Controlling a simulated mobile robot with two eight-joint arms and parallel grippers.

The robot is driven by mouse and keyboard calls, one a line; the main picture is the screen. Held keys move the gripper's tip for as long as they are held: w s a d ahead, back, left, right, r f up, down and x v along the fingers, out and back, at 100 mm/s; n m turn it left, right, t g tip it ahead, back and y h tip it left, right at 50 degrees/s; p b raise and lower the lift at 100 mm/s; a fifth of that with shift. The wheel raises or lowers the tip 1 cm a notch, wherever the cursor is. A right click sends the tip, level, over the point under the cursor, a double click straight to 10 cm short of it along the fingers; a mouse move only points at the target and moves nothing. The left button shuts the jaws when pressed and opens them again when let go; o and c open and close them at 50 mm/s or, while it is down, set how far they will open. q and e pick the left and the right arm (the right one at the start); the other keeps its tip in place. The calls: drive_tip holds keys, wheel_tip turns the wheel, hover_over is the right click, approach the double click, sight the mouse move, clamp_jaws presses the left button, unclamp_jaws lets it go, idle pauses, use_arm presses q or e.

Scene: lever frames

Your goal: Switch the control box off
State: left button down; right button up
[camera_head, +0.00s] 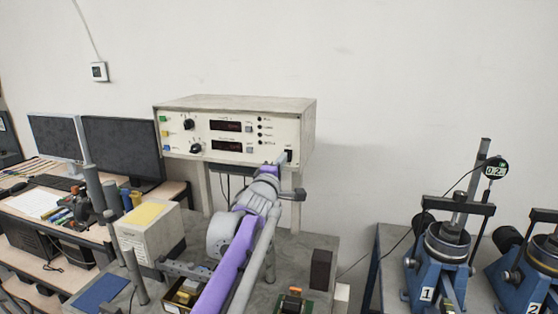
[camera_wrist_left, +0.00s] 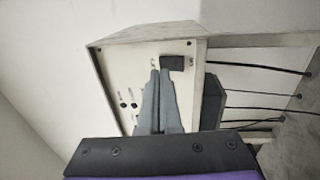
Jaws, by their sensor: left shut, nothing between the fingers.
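The control box (camera_head: 225,108) is a cream unit with a beige top, two dark knobs, red displays and small indicator dots on its front. A black rocker switch (camera_head: 289,155) sits at the lower right of that front. It also shows in the left wrist view (camera_wrist_left: 172,62), where the box (camera_wrist_left: 118,72) appears turned round. My left gripper (camera_head: 281,160) reaches up to this corner, fingers shut and empty. In the left wrist view its fingertips (camera_wrist_left: 159,72) are right beside the switch. I cannot tell whether they touch it. My right gripper is out of view.
The box stands on a raised support above a grey bench (camera_head: 310,248). A cream box (camera_head: 155,240) stands to the left, and a dark block (camera_head: 320,268) to the right. Monitors (camera_head: 122,150) are at far left. Blue numbered machines (camera_head: 440,262) are at right.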

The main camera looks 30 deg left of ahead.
use_arm(q)
drive_tip(key=s+d+r+b, duration=0.1)
drive_tip(key=s+d+b, duration=0.1)
drive_tip(key=s, duration=0.8)
drive_tip(key=shift+s+d+r, duration=0.2)
drive_tip(key=shift+s+d, duration=0.05)
drive_tip(key=shift+s, duration=0.1)
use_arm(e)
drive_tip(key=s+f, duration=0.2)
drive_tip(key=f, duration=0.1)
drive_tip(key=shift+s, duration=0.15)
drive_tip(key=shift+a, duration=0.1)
use_arm(q)
drive_tip(key=s+d+f+m+g+h, duration=0.1)
drive_tip(key=s+d+f+m+g, duration=0.3)
drive_tip(key=f, duration=1)
drive_tip(key=s+d+f+m+g+h, duration=0.2)
drive_tip(key=s+d+f+m+g, duration=0.3)
drive_tip(key=s+f, duration=0.8)
drive_tip(key=s+d+f+m+g+h, duration=0.1)
drive_tip(key=s+d+f+m+g, duration=0.3)
drive_tip(key=s+d+f+m, duration=0.4)
wheel_tip(320, 180, down, 7)
drive_tip(key=s+m, duration=0.2)
drive_tip(key=m, duration=0.1)
drive_tip(key=shift+s+r+m, duration=0.15)
drive_tip(key=shift+r+m, duration=0.05)
drive_tip(key=shift+m, duration=0.1)
